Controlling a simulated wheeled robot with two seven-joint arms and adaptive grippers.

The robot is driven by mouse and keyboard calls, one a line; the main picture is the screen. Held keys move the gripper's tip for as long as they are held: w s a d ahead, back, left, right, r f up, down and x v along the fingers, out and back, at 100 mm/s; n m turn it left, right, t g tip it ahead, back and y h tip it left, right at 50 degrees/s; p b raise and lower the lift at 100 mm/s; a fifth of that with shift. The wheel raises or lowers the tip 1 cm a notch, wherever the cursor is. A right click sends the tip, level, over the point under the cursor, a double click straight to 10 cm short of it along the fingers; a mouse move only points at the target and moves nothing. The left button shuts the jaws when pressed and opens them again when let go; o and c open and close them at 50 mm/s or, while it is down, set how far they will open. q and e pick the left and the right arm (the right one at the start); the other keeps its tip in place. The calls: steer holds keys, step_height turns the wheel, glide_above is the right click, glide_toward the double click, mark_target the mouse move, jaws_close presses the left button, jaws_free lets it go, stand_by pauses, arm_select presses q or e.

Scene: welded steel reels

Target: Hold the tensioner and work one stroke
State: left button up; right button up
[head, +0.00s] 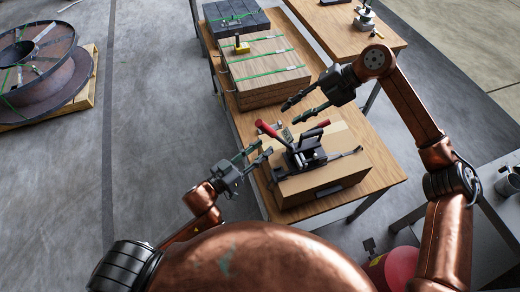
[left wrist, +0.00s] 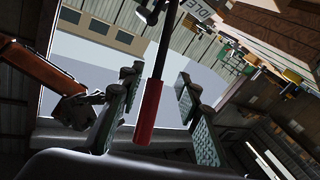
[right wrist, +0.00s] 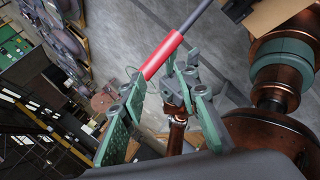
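The tensioner (head: 306,153) is a black tool with two red-tipped handles, standing on a cardboard box (head: 325,182). One red handle (head: 267,129) sticks up to the left; the other red tip (head: 322,125) is on the right. My left gripper (head: 266,150) is open, low at the tool's left side. In the left wrist view a red grip (left wrist: 149,112) on a dark rod lies in line between its spread fingers. My right gripper (head: 292,111) is open above and behind the tool. In the right wrist view a red grip (right wrist: 162,56) passes near its fingertips. Neither gripper visibly touches the handles.
The box sits on a wooden table (head: 382,172). Behind it stands a strapped wooden crate (head: 265,72) with a small yellow item (head: 241,45), and a dark case (head: 236,18). A steel reel (head: 38,65) rests on a pallet at the left. The floor between is clear.

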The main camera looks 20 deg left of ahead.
mark_target(277, 137)
arm_select(q)
steer(key=shift+x, duration=3.9)
steer(key=shift+s, duration=0.1)
steer(key=shift+c, duration=0.5)
jaws_close()
steer(key=shift+r, duration=0.1)
steer(key=c, duration=0.6)
jaws_free()
jaws_close()
